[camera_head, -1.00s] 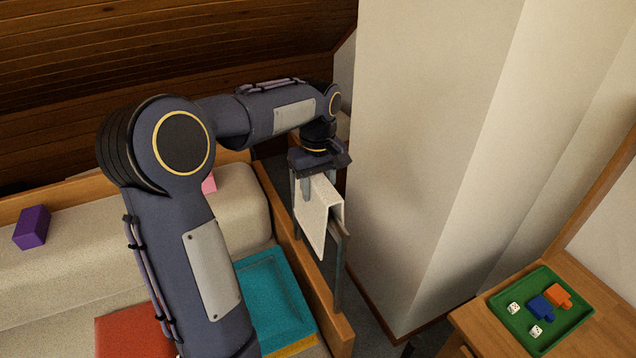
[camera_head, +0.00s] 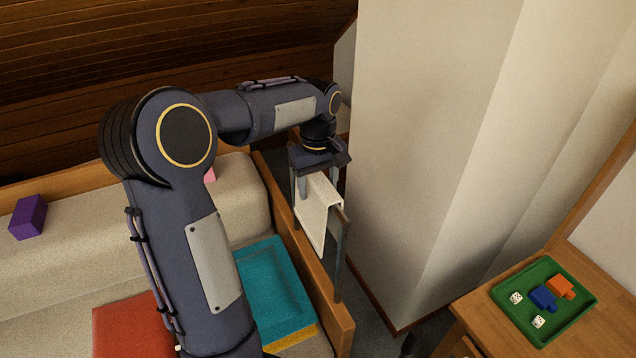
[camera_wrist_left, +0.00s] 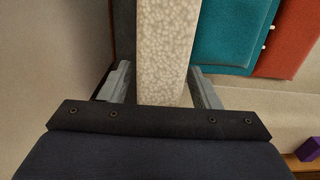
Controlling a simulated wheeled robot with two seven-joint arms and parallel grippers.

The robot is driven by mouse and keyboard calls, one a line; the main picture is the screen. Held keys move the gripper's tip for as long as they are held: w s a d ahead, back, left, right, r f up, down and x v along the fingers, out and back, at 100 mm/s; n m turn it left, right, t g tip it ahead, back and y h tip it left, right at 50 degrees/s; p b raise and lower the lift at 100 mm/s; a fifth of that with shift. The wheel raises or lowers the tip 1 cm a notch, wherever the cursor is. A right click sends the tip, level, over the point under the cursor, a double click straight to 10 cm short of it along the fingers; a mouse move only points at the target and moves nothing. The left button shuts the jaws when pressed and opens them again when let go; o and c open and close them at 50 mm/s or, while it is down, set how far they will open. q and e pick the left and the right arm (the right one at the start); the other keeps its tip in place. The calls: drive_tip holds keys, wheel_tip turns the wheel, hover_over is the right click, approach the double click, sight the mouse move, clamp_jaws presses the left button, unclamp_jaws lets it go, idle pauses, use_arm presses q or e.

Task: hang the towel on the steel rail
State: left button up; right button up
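The pale towel (camera_head: 316,205) is draped over the steel rail (camera_head: 340,262) beside the sofa's wooden end, with its near flap hanging down. My left gripper (camera_head: 314,188) is just above the towel, its two fingers spread apart on either side. In the left wrist view the towel (camera_wrist_left: 166,50) runs between the fingers, with gaps between it and them, so the left gripper (camera_wrist_left: 162,85) is open. The towel's far flap and most of the rail are hidden. My right gripper is not in view.
A white wall column (camera_head: 430,150) stands close to the right of the rail. The sofa holds a teal cushion (camera_head: 272,290), a red cushion (camera_head: 125,330) and a purple block (camera_head: 28,217). A green tray (camera_head: 550,325) with small pieces sits on a wooden cabinet at right.

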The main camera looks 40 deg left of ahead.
use_arm(q)
drive_tip(key=shift+o, duration=1)
drive_tip(key=shift+r, duration=3.9)
drive_tip(key=s+d+f+m+t+h, duration=0.2)
drive_tip(key=s+d+m, duration=0.3)
drive_tip(key=s+d, duration=0.3)
drive_tip(key=s+d+f+m+t+h, duration=0.1)
drive_tip(key=s+d+f+m+t, duration=0.2)
drive_tip(key=s, duration=0.9)
drive_tip(key=d+f+m, duration=0.2)
drive_tip(key=d+m, duration=0.1)
drive_tip(key=d, duration=0.1)
drive_tip(key=shift+s+d+f+t+h, duration=0.25)
drive_tip(key=shift+s+d+t+h, duration=0.05)
drive_tip(key=shift+s+d+h, duration=0.1)
